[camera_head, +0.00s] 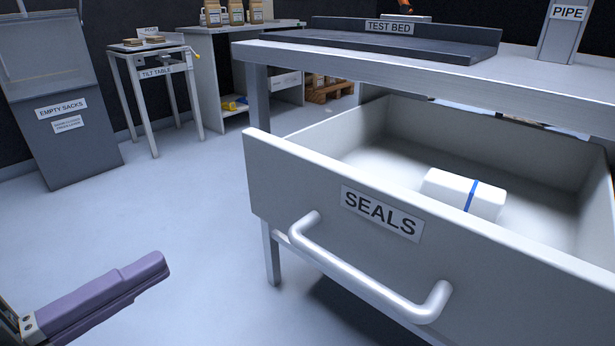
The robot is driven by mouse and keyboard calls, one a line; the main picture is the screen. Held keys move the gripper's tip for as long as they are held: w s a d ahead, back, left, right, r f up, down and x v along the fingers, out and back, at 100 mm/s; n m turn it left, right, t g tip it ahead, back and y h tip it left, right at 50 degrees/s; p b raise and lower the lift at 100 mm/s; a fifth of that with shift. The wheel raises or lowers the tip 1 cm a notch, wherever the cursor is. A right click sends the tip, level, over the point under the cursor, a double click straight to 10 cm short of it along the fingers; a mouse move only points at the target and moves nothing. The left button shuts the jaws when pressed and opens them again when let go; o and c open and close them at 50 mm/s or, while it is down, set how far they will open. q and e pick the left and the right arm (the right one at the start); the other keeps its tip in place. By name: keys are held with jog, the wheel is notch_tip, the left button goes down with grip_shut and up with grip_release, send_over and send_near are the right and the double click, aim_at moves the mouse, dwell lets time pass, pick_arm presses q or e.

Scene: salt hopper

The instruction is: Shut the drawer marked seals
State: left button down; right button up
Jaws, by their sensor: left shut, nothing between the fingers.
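The drawer marked SEALS (290,190) is pulled well out from under a grey table. Its front carries the label and a pale bar handle (365,282). A white block with a blue band (462,194) lies inside the drawer. My left gripper (160,265), with purple fingers, is at the lower left. It is shut and empty, apart from the drawer front and to the left of the handle. My right gripper is out of view.
The table top (440,75) above the drawer holds a dark TEST BED tray (390,42). A TILT TABLE (157,73) and an EMPTY SACKS bin (62,120) stand farther back at left. The floor (190,205) between them and the drawer is clear.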

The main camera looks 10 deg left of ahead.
aim_at(279, 195)
pick_arm(q)
jog(key=b+x, duration=0.1)
jog(key=x, duration=1.3)
jog(key=shift+b, duration=0.3)
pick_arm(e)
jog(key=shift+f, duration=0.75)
pick_arm(q)
jog(key=shift+w+d, duration=0.1)
